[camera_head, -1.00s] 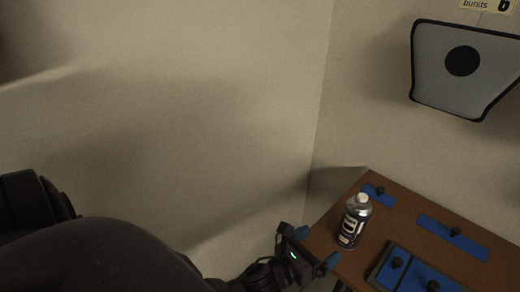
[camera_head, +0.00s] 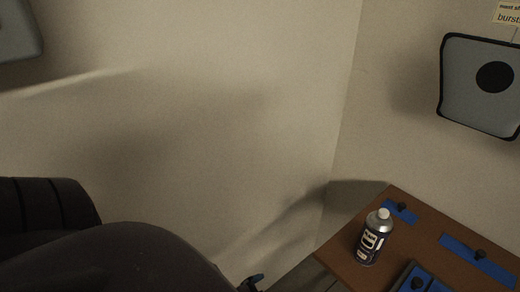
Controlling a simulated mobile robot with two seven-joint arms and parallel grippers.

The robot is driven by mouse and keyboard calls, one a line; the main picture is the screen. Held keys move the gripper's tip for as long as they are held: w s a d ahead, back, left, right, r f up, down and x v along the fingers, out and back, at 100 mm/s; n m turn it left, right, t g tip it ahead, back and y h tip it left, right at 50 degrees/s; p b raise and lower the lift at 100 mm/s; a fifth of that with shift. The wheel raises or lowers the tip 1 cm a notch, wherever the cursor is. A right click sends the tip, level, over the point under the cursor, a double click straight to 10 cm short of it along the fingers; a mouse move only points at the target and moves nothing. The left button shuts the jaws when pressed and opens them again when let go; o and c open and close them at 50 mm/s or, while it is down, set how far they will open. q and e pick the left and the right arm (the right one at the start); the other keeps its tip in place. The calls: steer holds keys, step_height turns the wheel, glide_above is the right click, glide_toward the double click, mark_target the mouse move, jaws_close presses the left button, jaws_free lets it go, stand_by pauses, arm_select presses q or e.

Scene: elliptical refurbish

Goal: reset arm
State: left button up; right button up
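My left arm (camera_head: 120,262) comes in from the lower left as a large dark shape. Only a small dark and blue tip of my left gripper (camera_head: 252,282) shows at the bottom edge, left of the table and apart from it. The rest of this gripper is cut off, so I cannot tell whether it is open or shut. My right gripper is not in view.
A brown table (camera_head: 345,250) stands at the lower right. A silver-topped bottle (camera_head: 372,240) stands upright on it, near blue strips with black knobs (camera_head: 480,255). A grey panel (camera_head: 470,85) hangs on the right wall. Bare wall fills the middle.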

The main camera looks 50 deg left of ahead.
arm_select(q)
steer(key=shift+s+a+f+n, duration=0.1)
steer(key=shift+s+f+n, duration=0.25)
steer(key=shift+n, duration=0.35)
steer(key=shift+s+a+f+n, duration=0.1)
steer(key=shift+s+n, duration=0.35)
steer(key=shift+n, duration=0.25)
